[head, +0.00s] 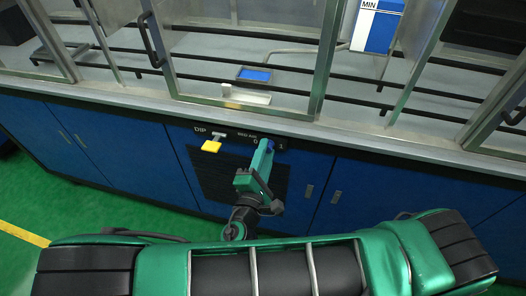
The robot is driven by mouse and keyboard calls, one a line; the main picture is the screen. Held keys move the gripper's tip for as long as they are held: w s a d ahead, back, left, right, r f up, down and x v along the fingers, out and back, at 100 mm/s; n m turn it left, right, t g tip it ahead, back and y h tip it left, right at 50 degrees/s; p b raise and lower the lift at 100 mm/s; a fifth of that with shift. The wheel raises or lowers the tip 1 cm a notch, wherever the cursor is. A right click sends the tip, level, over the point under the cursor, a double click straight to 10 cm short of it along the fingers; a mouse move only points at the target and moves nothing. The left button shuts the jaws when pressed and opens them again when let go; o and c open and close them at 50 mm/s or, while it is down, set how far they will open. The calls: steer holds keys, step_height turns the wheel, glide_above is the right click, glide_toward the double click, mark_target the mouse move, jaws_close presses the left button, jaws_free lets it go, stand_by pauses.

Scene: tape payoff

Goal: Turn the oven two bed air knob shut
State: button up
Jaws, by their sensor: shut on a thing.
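The bed air knob (271,145) is a small blue knob on the dark panel strip under the bench edge, below white lettering that seems to read "BED AIR". My gripper (268,149) reaches up to the panel and is shut on the knob. The gripper hides most of the knob, so its turn angle cannot be told. White marks stand on both sides of it. No oven number can be read here.
A yellow handle (211,146) labelled "DIP" sticks out left of the knob. Above is the bench with metal-framed doors (324,60) and a small blue-screened box (255,75). Blue cabinet doors (345,195) flank a dark louvred panel (215,178). Green floor (50,200) lies at left.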

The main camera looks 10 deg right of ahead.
steer(key=shift+w+r+n, duration=0.15)
steer(key=shift+r+n, duration=0.05)
steer(key=shift+n, duration=0.2)
steer(key=o, duration=0.9)
steer(key=shift+o, duration=0.4)
steer(key=shift+f, duration=0.1)
steer(key=shift+f, duration=0.1)
steer(key=v, duration=1)
steer(key=shift+s, duration=0.35)
